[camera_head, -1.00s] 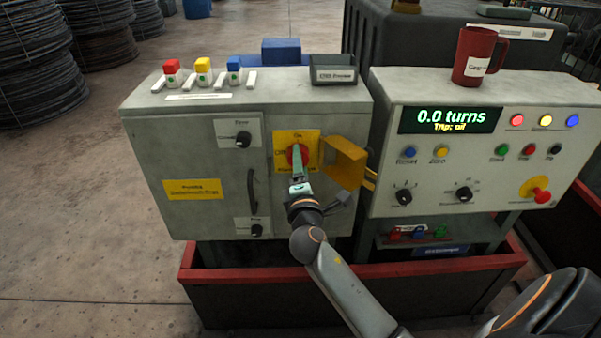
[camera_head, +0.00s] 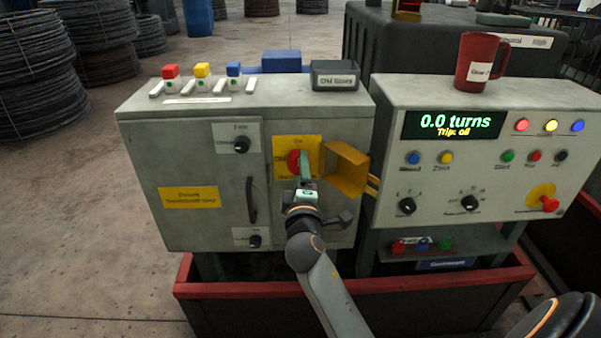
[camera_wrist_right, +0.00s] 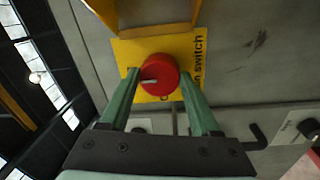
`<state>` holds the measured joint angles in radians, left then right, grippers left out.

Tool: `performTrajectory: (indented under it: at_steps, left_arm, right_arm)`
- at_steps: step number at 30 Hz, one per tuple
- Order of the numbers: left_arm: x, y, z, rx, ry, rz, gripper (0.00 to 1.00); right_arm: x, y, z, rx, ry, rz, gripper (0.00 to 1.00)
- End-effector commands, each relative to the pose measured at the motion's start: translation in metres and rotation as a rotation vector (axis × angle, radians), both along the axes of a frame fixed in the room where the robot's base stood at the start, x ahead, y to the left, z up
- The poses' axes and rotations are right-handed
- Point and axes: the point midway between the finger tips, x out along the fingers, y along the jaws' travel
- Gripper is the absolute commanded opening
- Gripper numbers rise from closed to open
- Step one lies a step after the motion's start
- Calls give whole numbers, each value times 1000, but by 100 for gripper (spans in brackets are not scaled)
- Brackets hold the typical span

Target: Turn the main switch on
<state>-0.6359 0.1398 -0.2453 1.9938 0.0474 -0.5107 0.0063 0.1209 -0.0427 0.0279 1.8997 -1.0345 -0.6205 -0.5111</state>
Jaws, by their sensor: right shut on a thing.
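The main switch is a round red knob (camera_head: 293,161) on a yellow plate (camera_head: 313,143) on the grey cabinet's front. In the right wrist view the red knob (camera_wrist_right: 160,75) sits between the two green fingers, on the yellow plate (camera_wrist_right: 132,55) with "switch" lettering. My right gripper (camera_head: 303,168) is at the knob and shut on it. The gripper hides part of the knob and plate in the head view. A yellow cover (camera_head: 346,169) stands swung open to the right of the knob. My left gripper is not in view.
The grey cabinet (camera_head: 190,225) has a door handle (camera_head: 251,200) left of the switch. The control panel (camera_head: 400,185) to the right shows "0.0 turns" and "Trip: oil". A red mug (camera_head: 476,64) stands on top of it. A red-rimmed trough (camera_head: 340,287) lies below.

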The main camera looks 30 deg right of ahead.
Motion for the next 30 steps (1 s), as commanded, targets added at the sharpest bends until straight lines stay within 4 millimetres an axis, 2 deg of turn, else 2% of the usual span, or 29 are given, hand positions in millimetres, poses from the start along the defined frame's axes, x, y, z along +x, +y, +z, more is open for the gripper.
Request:
performTrajectory:
  at_steps: [8,9,16,30]
  left_arm:
    - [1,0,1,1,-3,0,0]
    - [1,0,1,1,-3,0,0]
    - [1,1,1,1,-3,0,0]
    - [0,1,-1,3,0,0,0]
  right_arm:
    - [0,0,0,7,-2,1,8]
    - [0,0,0,7,-2,1,67]
    - [0,0,0,5,-2,1,93]
    - [1,-2,0,3,-1,1,94]
